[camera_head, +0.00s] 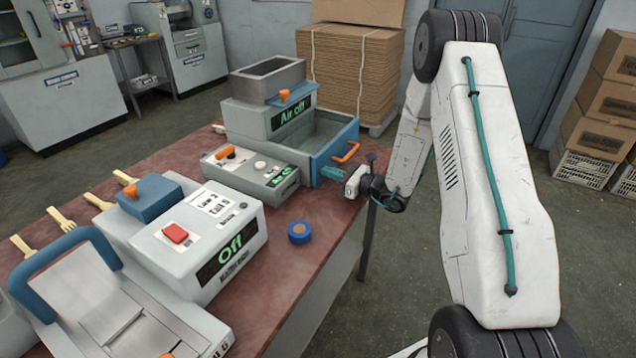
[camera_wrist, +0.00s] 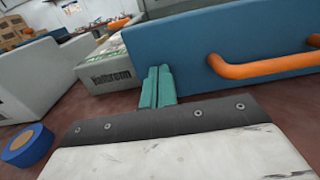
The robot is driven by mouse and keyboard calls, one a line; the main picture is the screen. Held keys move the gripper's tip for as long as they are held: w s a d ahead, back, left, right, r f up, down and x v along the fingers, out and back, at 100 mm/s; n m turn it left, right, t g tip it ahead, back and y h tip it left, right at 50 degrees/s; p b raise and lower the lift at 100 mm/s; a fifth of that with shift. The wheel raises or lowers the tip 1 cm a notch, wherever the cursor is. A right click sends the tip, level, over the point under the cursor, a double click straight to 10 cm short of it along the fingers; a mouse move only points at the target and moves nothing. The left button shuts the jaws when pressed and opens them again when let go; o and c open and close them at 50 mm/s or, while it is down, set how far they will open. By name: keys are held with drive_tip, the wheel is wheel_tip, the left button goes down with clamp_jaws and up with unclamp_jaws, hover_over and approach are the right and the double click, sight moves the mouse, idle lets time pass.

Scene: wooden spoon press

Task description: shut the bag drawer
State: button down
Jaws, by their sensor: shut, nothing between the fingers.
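The bag drawer (camera_head: 318,163) has a blue front with an orange handle (camera_head: 346,152) and sticks out of the grey machine marked "Air off" (camera_head: 265,115). Its open grey inside shows from above. In the wrist view the blue drawer front (camera_wrist: 200,50) fills the upper right, with the orange handle (camera_wrist: 265,67) at the right. My gripper (camera_head: 328,172) is at the drawer front, low and below the handle. Its teal fingers (camera_wrist: 157,86) are together and empty, pointing at the left part of the front. I cannot tell whether they touch it.
A grey control box (camera_head: 255,172) stands left of the drawer. A blue tape roll (camera_head: 299,232) lies on the red table (camera_head: 325,215) near its edge. An "Off" machine (camera_head: 200,240) stands nearer. Wooden forks lie along the far left side. Cardboard stacks (camera_head: 350,70) stand behind.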

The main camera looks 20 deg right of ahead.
drive_tip(key=shift+w+a+r, duration=0.1)
drive_tip(key=shift+w+a, duration=0.1)
drive_tip(key=shift+w, duration=0.15)
drive_tip(key=shift+a, duration=0.15)
drive_tip(key=v, duration=1.5)
drive_tip(key=s+a+r+n+g+y, duration=0.1)
drive_tip(key=s+a+r+n+g, duration=0.3)
drive_tip(key=s+a+n+g, duration=0.35)
drive_tip(key=s+a+r+n+g, duration=0.5)
drive_tip(key=s+a+n+g, duration=0.2)
drive_tip(key=s+n+g, duration=0.15)
drive_tip(key=s+a+r+n+t+h, duration=0.2)
drive_tip(key=s+r+n+t+h, duration=0.1)
drive_tip(key=s+r+n+h, duration=0.8)
drive_tip(key=shift+s+a+r+n+h, duration=0.3)
drive_tip(key=shift+s+r+n, duration=0.6)
drive_tip(key=shift+s+r, duration=1.45)
